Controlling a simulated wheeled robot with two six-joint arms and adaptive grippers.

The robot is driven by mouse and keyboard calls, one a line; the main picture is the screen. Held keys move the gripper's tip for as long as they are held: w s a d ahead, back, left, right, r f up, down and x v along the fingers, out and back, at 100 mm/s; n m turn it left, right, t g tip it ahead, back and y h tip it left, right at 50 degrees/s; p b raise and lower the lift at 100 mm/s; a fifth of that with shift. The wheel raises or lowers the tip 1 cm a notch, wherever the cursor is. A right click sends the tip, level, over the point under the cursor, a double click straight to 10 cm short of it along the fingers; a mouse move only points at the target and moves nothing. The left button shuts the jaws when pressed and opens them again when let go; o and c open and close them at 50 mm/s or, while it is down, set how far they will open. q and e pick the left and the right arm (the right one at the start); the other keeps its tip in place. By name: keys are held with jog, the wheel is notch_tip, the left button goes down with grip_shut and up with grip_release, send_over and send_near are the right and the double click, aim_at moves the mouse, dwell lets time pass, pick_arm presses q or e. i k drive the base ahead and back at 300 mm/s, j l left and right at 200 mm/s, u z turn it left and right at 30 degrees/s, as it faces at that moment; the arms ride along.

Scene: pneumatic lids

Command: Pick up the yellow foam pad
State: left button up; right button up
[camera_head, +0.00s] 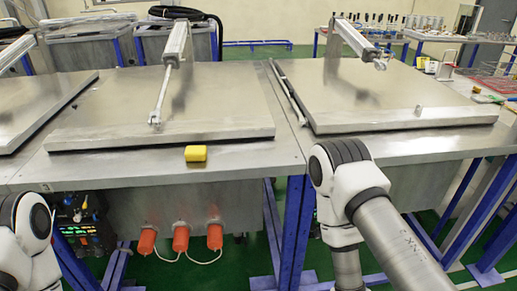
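The yellow foam pad (195,154) is a small yellow block. It lies on the front ledge of the metal table (120,172), just in front of the closed middle lid (215,110). Nothing covers it. My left arm shows only as a white and black joint at the lower left edge. My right arm shows at the lower right, its upper joint right of the pad and apart from it. Neither gripper is in view.
Another flat metal lid (385,98) lies to the right and a third (35,100) to the left. A pneumatic cylinder (175,45) rises above the middle lid. Orange plugs (180,238) hang below the table edge. The ledge beside the pad is clear.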

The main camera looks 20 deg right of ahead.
aim_at(192, 153)
jog(key=k+l, duration=0.75)
jog(key=k, duration=0.25)
jog(key=z, duration=0.05)
